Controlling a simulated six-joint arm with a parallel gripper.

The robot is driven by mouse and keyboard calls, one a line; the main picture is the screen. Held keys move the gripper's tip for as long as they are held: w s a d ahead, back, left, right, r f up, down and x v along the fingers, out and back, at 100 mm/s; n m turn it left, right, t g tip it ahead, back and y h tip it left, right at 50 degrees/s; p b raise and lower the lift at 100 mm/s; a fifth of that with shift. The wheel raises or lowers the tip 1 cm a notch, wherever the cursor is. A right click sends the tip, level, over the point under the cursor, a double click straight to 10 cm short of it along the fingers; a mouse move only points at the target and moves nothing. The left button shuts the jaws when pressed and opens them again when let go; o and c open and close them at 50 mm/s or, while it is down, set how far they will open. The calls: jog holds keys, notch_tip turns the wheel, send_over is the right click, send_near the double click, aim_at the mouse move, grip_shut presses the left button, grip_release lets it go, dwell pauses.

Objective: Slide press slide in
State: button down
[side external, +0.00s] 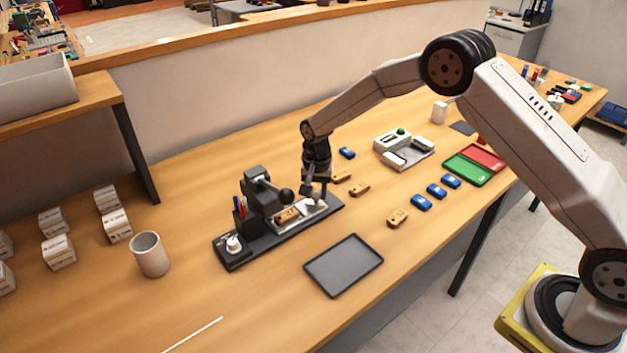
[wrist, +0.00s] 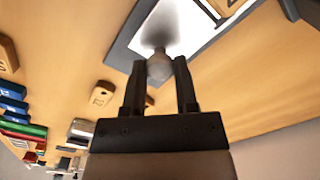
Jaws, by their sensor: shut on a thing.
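The dark press (side external: 262,196) stands on a long black base, with a ball-ended lever on its right side. Its pale metal slide (side external: 299,216) lies on the base, and a wooden piece (side external: 286,215) sits on it beside the press head. My gripper (side external: 313,194) is low over the right end of the slide. In the wrist view my gripper (wrist: 159,62) is shut on the round slide knob (wrist: 158,72), one finger on each side. The bright slide plate (wrist: 172,32) shows beyond the knob, with a shadow on it. The side view hides most of the knob.
An empty dark tray (side external: 343,265) lies in front of the press. Wooden pieces (side external: 398,217) and blue pieces (side external: 421,203) lie to the right, near green and red trays (side external: 466,170). A cup (side external: 150,254) and white boxes (side external: 59,252) stand left.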

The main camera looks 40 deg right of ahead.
aim_at(308, 207)
dwell(0.8)
jog(key=shift+a, duration=1.45)
jog(key=shift+c, duration=1.8)
grip_release()
jog(key=shift+d+r, duration=0.1)
notch_tip(308, 207, up, 8)
jog(key=shift+s, duration=0.1)
